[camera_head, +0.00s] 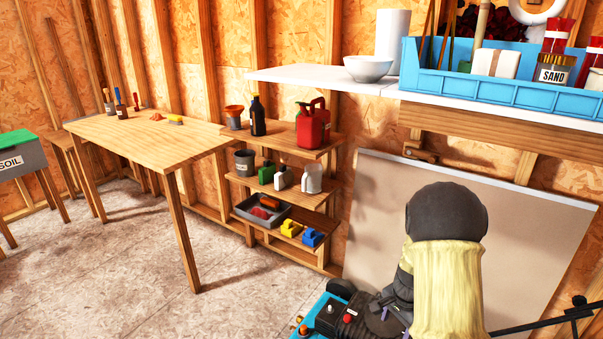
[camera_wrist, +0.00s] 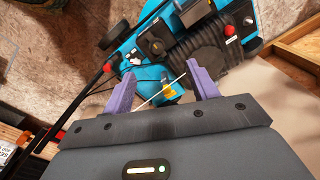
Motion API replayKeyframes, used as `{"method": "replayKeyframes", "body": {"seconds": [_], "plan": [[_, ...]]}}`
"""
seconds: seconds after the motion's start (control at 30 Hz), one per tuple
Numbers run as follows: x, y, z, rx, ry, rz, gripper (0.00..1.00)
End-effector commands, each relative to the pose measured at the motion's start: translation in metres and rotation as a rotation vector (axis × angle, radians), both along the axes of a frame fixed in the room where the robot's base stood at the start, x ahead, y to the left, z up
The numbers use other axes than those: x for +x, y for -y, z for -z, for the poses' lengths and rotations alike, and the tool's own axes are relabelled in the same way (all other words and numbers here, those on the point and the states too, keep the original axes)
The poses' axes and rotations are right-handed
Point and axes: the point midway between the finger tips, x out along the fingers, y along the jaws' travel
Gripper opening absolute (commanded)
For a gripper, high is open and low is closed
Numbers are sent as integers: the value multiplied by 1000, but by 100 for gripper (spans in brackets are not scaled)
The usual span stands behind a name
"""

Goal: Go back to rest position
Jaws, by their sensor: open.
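My gripper (camera_wrist: 160,88) shows in the wrist view with its two purple fingers spread apart and nothing between them. Behind the fingers is a blue and black mower (camera_wrist: 165,50) with a ribbed black engine part and a red cap. In the head view part of the mower (camera_head: 330,315) shows at the bottom, partly hidden by my arm. A purple finger of my gripper (camera_head: 388,318) shows there close to the mower; whether it touches cannot be told.
A wooden table (camera_head: 150,140) stands at left, with a shelf unit (camera_head: 310,195) holding bottles and a red can (camera_head: 312,128). A white shelf (camera_head: 330,82) carries a bowl (camera_head: 368,68) and a blue crate (camera_head: 480,88). A pale board (camera_head: 520,210) leans on the wall. Floor at left is clear.

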Motion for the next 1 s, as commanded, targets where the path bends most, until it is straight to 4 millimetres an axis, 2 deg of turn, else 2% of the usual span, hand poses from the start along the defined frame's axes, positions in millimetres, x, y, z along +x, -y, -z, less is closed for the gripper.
{"method": "replayKeyframes", "body": {"seconds": [0.03, 0.1, 0.4, 0.6, 0.83, 0.9, 1.0], "plan": [[-8, -10, -16, -2, 15, -63, 59], [-20, -22, -35, -8, 31, -157, 59], [-83, -68, -100, -60, 100, -570, 59], [-121, -86, -122, -104, 134, -789, 59], [-156, -99, -136, -150, 158, -972, 59], [-164, -101, -142, -164, 165, -1017, 59], [-161, -101, -160, -160, 161, -1008, 59]]}}
